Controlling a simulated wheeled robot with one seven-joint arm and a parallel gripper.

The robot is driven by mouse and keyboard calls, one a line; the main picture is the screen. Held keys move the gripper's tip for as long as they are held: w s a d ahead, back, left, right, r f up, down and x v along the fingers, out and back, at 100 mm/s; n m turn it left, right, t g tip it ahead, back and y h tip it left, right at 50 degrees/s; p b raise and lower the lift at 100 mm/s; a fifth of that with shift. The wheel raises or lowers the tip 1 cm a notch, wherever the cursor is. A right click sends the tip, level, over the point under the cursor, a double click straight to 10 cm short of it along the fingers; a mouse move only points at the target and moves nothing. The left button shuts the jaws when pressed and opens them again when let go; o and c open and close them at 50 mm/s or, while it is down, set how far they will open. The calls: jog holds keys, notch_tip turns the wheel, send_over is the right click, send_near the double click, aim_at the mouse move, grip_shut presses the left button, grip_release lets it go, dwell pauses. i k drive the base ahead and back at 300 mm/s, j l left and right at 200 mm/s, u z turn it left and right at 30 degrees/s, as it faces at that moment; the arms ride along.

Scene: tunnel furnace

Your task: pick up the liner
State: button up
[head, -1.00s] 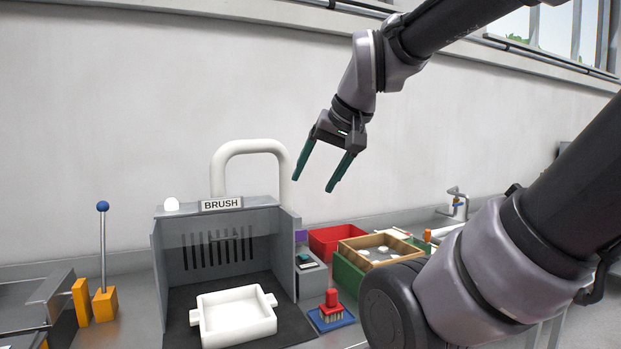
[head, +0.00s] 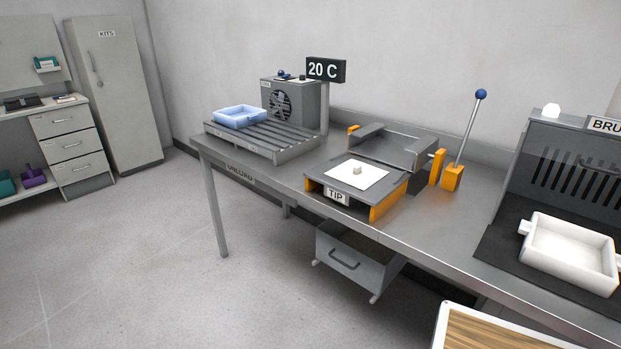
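A thin white square sheet (head: 357,175), which looks like the liner, lies flat on the dark top of the station marked TIP (head: 390,190).
A light blue tray (head: 239,117) stands on the slatted rack (head: 270,147) at left. A blue-knobbed lever (head: 467,135) stands right of the station. A white tray (head: 569,255) sits in the brush booth (head: 520,205). Open floor (head: 150,260) lies at front left.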

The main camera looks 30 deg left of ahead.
aim_at(362, 176)
jog(key=u, duration=1.1)
jog(key=z, duration=1.4)
jog(key=u, duration=1.4)
